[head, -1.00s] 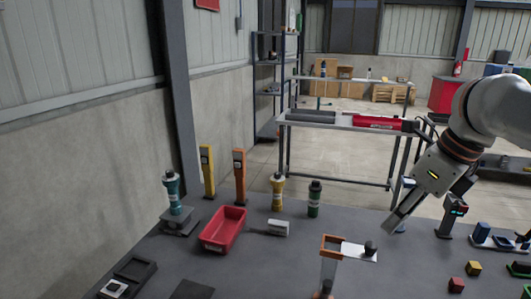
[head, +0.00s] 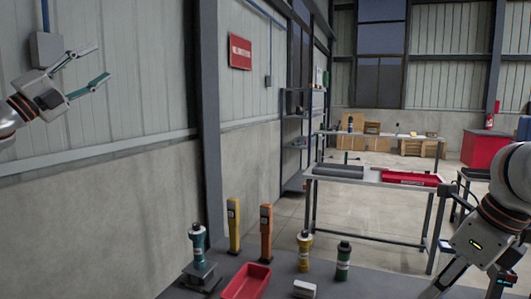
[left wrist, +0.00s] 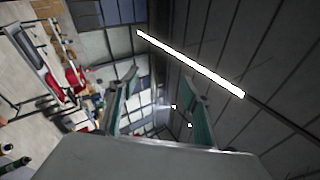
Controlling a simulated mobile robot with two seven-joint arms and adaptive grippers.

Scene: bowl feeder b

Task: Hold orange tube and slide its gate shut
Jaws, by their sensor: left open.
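The clear tube with the orange top and its sliding gate is out of view now. My left gripper (head: 88,72) is raised high at the upper left in front of the wall, with its fingers apart and nothing between them. The left wrist view shows its two teal fingers (left wrist: 160,98) spread, with only the ceiling and far room beyond. My right gripper (head: 445,281) is low at the right edge, pointing down and left. Its fingertips are partly cut off by the lower edge, so its opening is unclear.
A red tray (head: 247,280) lies in front. The wall (head: 120,190) borders the left side.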

